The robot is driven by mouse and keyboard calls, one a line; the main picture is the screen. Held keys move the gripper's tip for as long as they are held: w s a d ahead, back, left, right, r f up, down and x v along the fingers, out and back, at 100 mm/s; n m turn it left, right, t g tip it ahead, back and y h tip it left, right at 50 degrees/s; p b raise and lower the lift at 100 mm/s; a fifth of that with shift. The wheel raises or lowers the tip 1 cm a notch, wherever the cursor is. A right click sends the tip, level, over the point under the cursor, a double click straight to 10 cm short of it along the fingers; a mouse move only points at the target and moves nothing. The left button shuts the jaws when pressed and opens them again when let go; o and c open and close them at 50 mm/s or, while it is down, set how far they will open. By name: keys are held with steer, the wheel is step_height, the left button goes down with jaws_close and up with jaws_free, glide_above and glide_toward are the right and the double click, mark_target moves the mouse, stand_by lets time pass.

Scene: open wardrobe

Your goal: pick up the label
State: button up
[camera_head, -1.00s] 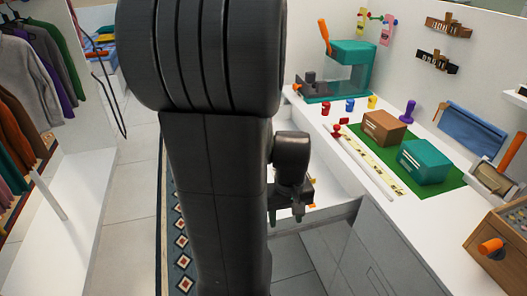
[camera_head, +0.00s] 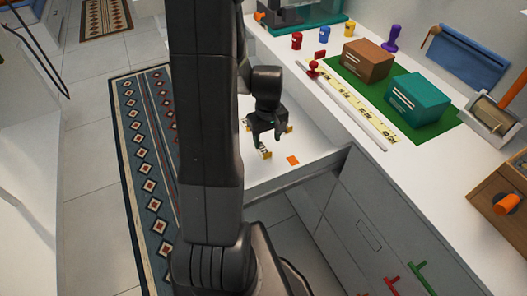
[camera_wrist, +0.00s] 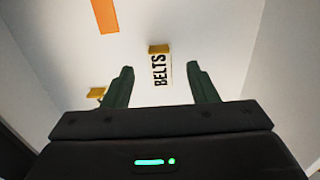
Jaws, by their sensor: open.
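The label reads "BELTS" in black on a pale face with a yellow-brown end. It lies on the white floor of the open drawer. In the wrist view the label (camera_wrist: 158,68) shows between the two dark green fingertips of my gripper (camera_wrist: 160,84), a little nearer the left one. The fingers are apart and nothing is held. In the head view my gripper (camera_head: 268,138) hangs low over the drawer, pointing down, and the label (camera_head: 265,152) shows partly beside a finger. I cannot tell the remaining height.
An orange piece (camera_head: 292,160) and another yellow piece (camera_wrist: 97,94) lie in the drawer. The drawer front (camera_head: 300,176) and side walls stand close around. The counter behind holds a brown box (camera_head: 367,60), a teal box (camera_head: 418,97) and a ruler strip (camera_head: 355,105).

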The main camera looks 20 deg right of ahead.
mark_target(268, 151)
steer(key=shift+d+f, duration=0.1)
steer(key=shift+f, duration=3.25)
steer(key=c, duration=1)
